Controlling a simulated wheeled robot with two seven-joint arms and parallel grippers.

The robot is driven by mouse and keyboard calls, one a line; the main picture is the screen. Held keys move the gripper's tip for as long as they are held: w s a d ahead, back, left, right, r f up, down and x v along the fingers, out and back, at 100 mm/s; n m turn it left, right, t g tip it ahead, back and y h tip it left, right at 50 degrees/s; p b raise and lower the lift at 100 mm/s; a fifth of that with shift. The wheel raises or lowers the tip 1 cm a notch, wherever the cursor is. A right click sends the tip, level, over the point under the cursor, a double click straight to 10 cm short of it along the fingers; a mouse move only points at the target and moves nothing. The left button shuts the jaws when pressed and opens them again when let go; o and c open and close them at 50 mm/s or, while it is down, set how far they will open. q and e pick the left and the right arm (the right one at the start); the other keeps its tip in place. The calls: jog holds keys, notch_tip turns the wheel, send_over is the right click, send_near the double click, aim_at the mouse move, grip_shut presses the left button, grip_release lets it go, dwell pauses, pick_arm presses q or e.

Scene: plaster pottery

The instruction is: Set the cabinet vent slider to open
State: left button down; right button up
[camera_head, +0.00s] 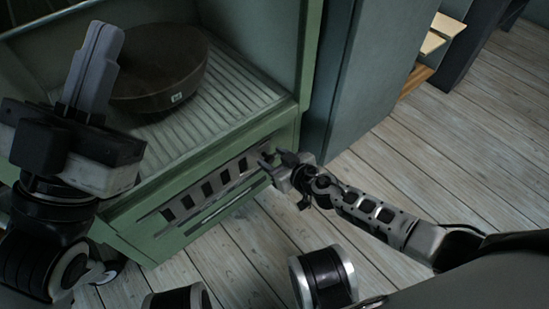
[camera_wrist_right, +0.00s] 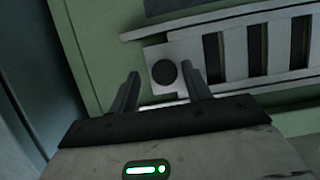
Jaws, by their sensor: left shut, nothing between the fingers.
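The cabinet vent slider is a pale metal plate with several dark slots (camera_head: 208,189) on the green cabinet's lower front. In the right wrist view the slotted plate (camera_wrist_right: 236,56) carries a round dark knob (camera_wrist_right: 164,72) at its left end. My right gripper (camera_wrist_right: 160,84) is open, with the knob showing between its fingertips; I cannot tell whether they touch it. In the head view the right gripper (camera_head: 270,161) is at the right end of the vent, hiding the knob. My left gripper (camera_head: 97,62) is shut and empty, raised in front of the cabinet's left side.
The green cabinet (camera_head: 285,125) has a ribbed shelf (camera_head: 232,98) bearing a dark round pot (camera_head: 160,70). A blue-grey panel (camera_head: 375,60) stands right of the cabinet, near my right gripper. The plank floor (camera_head: 450,150) is clear at the right.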

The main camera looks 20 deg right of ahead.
jog(key=shift+s, duration=0.15)
jog(key=shift+s+d+r, duration=0.1)
jog(key=shift+s+r, duration=0.05)
jog(key=shift+s, duration=0.15)
pick_arm(q)
jog(key=shift+w+a+f+n+g+y+p, duration=0.15)
jog(key=shift+w+f+n+y+p, duration=0.3)
jog(key=shift+f+n+y, duration=0.65)
jog(key=shift+w+d+f+n+g+y+p, duration=0.15)
jog(key=shift+f+n+y+p, duration=0.65)
jog(key=shift+n, duration=0.5)
jog(key=shift+w+a+f+n+g+y+p, duration=0.1)
jog(key=shift+w+f+n+y+p, duration=0.3)
jog(key=shift+f+n+y, duration=0.7)
pick_arm(e)
jog(key=v, duration=1.5)
pick_arm(q)
jog(key=shift+s+r, duration=0.1)
jog(key=shift+r, duration=0.15)
pick_arm(e)
jog(key=shift+w+r, duration=0.1)
